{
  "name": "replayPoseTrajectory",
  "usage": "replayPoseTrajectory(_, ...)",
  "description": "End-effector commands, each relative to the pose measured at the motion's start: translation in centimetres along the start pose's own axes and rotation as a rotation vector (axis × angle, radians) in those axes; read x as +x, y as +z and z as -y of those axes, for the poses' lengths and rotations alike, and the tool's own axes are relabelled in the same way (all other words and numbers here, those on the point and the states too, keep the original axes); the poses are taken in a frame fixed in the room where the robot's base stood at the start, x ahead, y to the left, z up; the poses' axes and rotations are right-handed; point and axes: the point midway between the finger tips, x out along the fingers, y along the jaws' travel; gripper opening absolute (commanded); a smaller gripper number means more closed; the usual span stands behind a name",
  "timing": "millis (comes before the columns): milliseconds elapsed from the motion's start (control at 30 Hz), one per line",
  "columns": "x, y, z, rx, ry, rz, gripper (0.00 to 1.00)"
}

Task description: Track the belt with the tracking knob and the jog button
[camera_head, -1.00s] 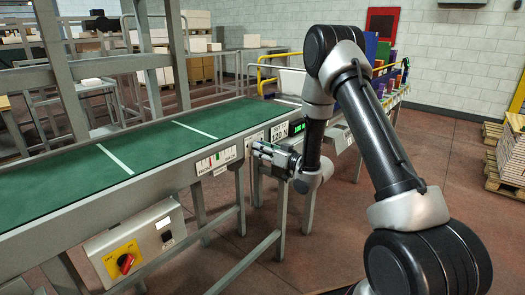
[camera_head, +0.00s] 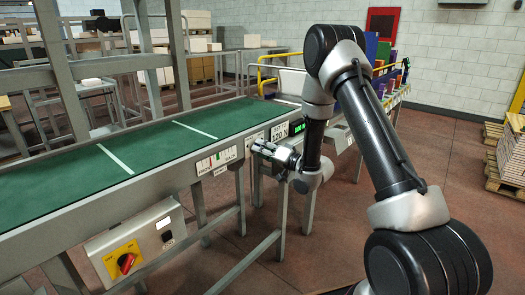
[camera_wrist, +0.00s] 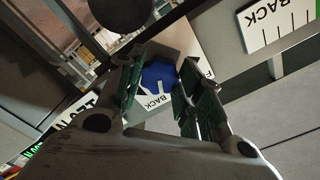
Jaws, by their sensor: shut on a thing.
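The green belt (camera_head: 120,170) runs along the conveyor frame, with two white lines across it. The blue tracking knob (camera_wrist: 157,78) shows between my fingertips in the wrist view, over a white plate marked BACK. My gripper (camera_head: 260,149), also in the wrist view (camera_wrist: 160,82), is shut on the knob at the frame's near side. In the head view the gripper hides the knob. A small dark button (camera_head: 167,236), which looks like the jog button, is on the grey control box (camera_head: 150,228); its label is too small to read.
A red rotary switch (camera_head: 126,263) on a yellow plate is on the same box. A marked scale (camera_head: 216,161) and a green-lit display (camera_head: 299,128) flank my gripper along the frame. Pallets (camera_head: 505,175) stand at the right. The floor between is clear.

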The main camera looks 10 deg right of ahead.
Motion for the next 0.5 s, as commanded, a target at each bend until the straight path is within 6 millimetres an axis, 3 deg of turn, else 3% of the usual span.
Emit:
replayPoseTrajectory(433,-0.06,0.04,-0.07,0.009,0.002,0.000,0.12)
replayPoseTrajectory(467,-0.06,0.04,-0.07,0.009,0.002,0.000,0.42)
replayPoseTrajectory(500,-0.06,0.04,-0.07,0.009,0.002,0.000,0.49)
